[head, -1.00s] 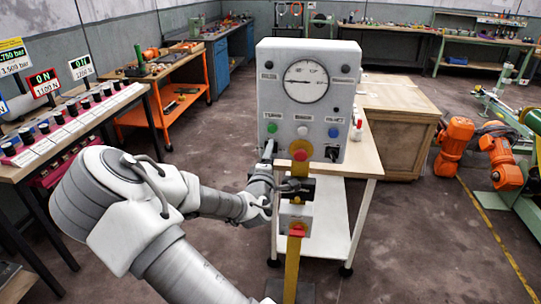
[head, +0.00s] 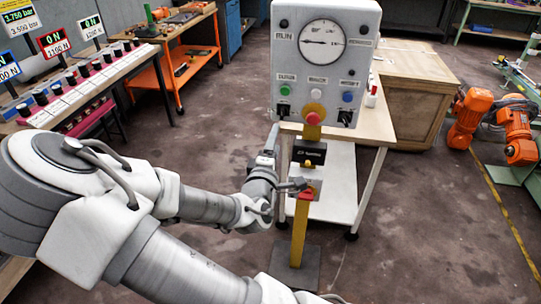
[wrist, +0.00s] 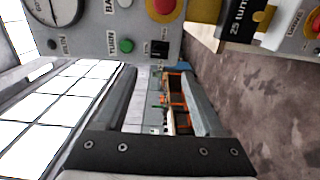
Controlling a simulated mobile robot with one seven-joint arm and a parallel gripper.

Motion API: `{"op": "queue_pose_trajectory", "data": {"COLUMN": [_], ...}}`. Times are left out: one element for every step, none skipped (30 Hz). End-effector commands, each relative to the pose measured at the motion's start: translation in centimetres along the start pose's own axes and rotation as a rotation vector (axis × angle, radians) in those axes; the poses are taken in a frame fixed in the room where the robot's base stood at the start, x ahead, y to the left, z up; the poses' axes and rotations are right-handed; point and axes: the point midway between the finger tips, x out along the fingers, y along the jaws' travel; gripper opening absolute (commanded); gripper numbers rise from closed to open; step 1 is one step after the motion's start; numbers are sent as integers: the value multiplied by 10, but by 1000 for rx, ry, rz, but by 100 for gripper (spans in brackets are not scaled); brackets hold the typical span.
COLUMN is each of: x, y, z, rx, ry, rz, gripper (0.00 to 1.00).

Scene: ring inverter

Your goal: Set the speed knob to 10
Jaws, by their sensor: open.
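Below the dial are green (head: 285,90), white and blue buttons. A small black switch (head: 284,110) sits under the green button, and another (head: 347,117) under the blue one. I cannot tell which control is the speed knob. My gripper (head: 272,145) is just below the panel's lower left corner. In the wrist view my gripper (wrist: 155,80) is open and empty; the green button (wrist: 126,46) and black switch (wrist: 160,48) lie beyond its fingertips.
A red button on a yellow base (head: 313,117) sits at the panel's lower edge. A black box (head: 308,152) and another red button (head: 307,193) are lower on the post. A white trolley (head: 330,200) stands behind; orange machines (head: 490,125) are right.

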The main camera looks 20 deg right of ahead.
Motion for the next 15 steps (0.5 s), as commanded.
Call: {"op": "queue_pose_trajectory", "data": {"x": [-2, -3, -5, -7, -8, -11, -12, -14, -16, -18, -20, -22, -24, -26, -29], "y": [6, 7, 6, 7, 6, 6, 6, 6, 6, 6, 6, 6, 6, 6, 6], "z": [-1, -1, -2, -2, -2, -2, -2, -2, -2, -2, -2, -1, 0, 0, 0], "rx": [-3, -3, -4, -3, -2, -3, -3, -3, -2, -2, -4, -3, -3, -4, -4], "ry": [1, 0, 1, 1, 1, 2, 1, 1, 1, 1, 1, 0, 0, 0, 0], "rz": [-1, -1, -2, -1, -1, -1, -1, -2, -1, -1, -1, -2, -2, -2, -2], "gripper": [70, 70, 70, 70, 70, 70, 70, 70, 70, 70, 70, 70, 70, 70, 70]}}
